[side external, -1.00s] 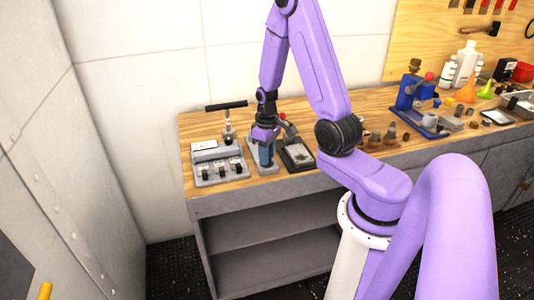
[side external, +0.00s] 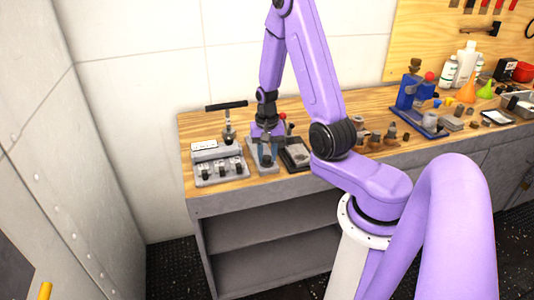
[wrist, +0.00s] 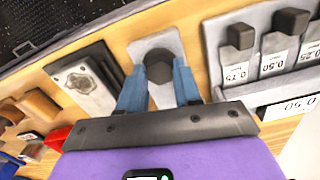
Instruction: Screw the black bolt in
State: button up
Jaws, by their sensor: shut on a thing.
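The black bolt (wrist: 158,66) has a hexagonal head and stands in a light grey plate (wrist: 166,42) on the wooden bench. My gripper (wrist: 159,72) has two blue fingers, one on each side of the bolt head, and is shut on it. In the side view my gripper (side external: 267,153) points down over the plate, between the grey labelled block and the dark tray. The bolt's shank and how deep it sits are hidden.
A grey block (side external: 219,172) with several black knobs and number labels stands close on the left in the side view. A dark tray (side external: 296,154) lies close on the right. Several brown parts and a blue fixture (side external: 409,92) stand further right.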

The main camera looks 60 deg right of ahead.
jog(key=m, duration=0.4)
jog(key=shift+w+m, duration=0.1)
jog(key=shift+m, duration=0.2)
jog(key=m, duration=0.3)
jog(key=shift+m, duration=0.4)
jog(key=m, duration=0.9)
jog(key=shift+r, duration=0.1)
jog(key=m, duration=0.3)
jog(key=shift+d+m, duration=0.1)
jog(key=shift+m, duration=0.2)
jog(key=m, duration=0.3)
jog(key=shift+m, duration=0.3)
jog(key=m, duration=0.6)
jog(key=shift+m, duration=0.4)
jog(key=o, duration=1)
